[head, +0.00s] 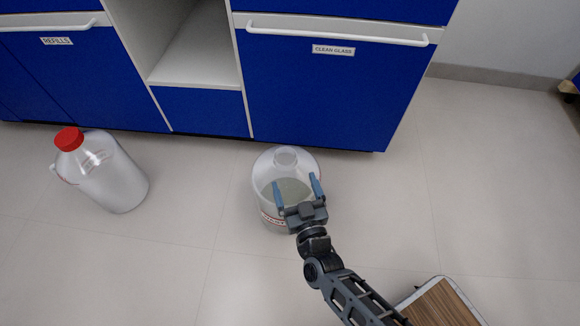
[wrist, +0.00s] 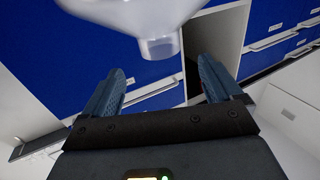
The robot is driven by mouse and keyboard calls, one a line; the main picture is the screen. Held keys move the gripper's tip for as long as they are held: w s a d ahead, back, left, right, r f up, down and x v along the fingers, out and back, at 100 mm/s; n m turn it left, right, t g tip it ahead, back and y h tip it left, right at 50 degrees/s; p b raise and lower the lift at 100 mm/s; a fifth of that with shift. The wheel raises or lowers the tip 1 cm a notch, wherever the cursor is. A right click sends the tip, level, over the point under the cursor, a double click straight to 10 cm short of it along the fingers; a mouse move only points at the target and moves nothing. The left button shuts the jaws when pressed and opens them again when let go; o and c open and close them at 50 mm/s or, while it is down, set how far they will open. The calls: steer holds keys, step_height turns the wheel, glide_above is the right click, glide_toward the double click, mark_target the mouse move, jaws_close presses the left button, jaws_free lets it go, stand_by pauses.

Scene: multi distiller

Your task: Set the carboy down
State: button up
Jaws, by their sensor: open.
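A clear carboy (head: 285,161) with an open neck and a red-marked label stands upright on the floor in front of the cabinet in the head view. Some greyish content shows inside it. My gripper (head: 298,187) is open, with its two blue fingers over the near side of the carboy. In the wrist view, the carboy's neck (wrist: 160,46) and shoulder show beyond the fingers, and nothing is between the fingertips of my gripper (wrist: 163,75). The head view does not show clearly whether a finger touches the carboy.
A second carboy with a red cap (head: 105,170) stands on the floor at left. Blue cabinets labelled REFILLS (head: 57,41) and CLEAN GLASS (head: 333,50) line the back, with an open white niche (head: 200,50) between. A wood-topped piece (head: 440,303) is at lower right.

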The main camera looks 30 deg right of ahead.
steer(key=shift+p+v, duration=0.3)
steer(key=shift+v, duration=1.85)
steer(key=s+a+r+y, duration=0.1)
steer(key=s+r, duration=0.4)
steer(key=s, duration=0.4)
steer(key=s+r+y, duration=0.1)
steer(key=s+r, duration=0.4)
steer(key=s, duration=0.3)
steer(key=s+d+r+n+g+y, duration=0.1)
steer(key=s+d+r, duration=0.1)
steer(key=s+r, duration=0.3)
steer(key=s+d+r+n+g+y, duration=0.1)
steer(key=s+r, duration=0.4)
steer(key=r, duration=0.6)
steer(key=shift+s+d+r+n+g, duration=0.3)
steer(key=shift+s+d+r+g, duration=0.05)
steer(key=shift+d+r+g, duration=0.05)
